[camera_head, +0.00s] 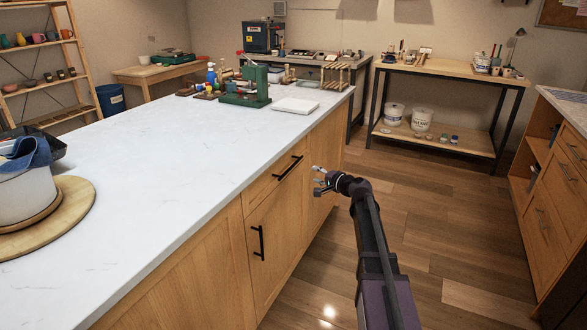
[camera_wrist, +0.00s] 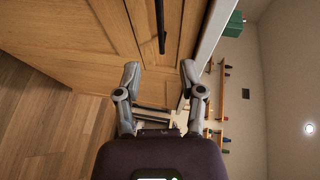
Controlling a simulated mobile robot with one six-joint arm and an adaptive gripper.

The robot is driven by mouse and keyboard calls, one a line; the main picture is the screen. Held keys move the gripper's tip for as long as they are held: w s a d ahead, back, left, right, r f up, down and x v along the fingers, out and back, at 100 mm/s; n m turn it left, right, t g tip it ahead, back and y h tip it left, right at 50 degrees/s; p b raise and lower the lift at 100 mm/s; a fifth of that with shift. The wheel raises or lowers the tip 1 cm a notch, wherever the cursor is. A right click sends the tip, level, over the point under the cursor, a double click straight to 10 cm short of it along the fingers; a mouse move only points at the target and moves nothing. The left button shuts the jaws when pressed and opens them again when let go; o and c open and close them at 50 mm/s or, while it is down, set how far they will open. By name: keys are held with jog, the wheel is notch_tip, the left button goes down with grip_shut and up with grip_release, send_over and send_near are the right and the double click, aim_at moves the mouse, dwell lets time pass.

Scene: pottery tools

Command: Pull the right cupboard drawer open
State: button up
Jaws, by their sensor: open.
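The wooden cupboard under the white worktop has a drawer (camera_head: 275,180) with a dark bar handle (camera_head: 289,168). The drawer front looks flush with the cupboard. My gripper (camera_head: 318,181) is open and empty, to the right of this handle and apart from it in the head view. In the wrist view, which is turned sideways, the open fingers (camera_wrist: 160,72) point toward the cupboard front. The dark bar handle (camera_wrist: 160,27) lies beyond the fingertips, in line with the gap between them. No finger visibly touches it.
Below the drawer is a door with an upright dark handle (camera_head: 259,242). The white worktop (camera_head: 150,165) overhangs above. Another wooden cabinet with drawers (camera_head: 565,185) stands at the right edge. The wooden floor (camera_head: 440,220) between them is clear. A workbench (camera_head: 450,68) stands behind.

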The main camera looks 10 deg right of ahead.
aim_at(292, 166)
jog(key=shift+w, duration=0.1)
jog(key=b+x, duration=0.2)
jog(key=x, duration=1.1)
jog(key=shift+w+a+f, duration=0.15)
jog(key=shift+w+a, duration=0.05)
jog(key=shift+a, duration=0.05)
jog(key=shift+c, duration=0.2)
grip_shut()
jog(key=shift+d, duration=0.2)
jog(key=shift+a, duration=0.15)
jog(key=shift+s+a, duration=0.1)
jog(key=shift+s, duration=0.05)
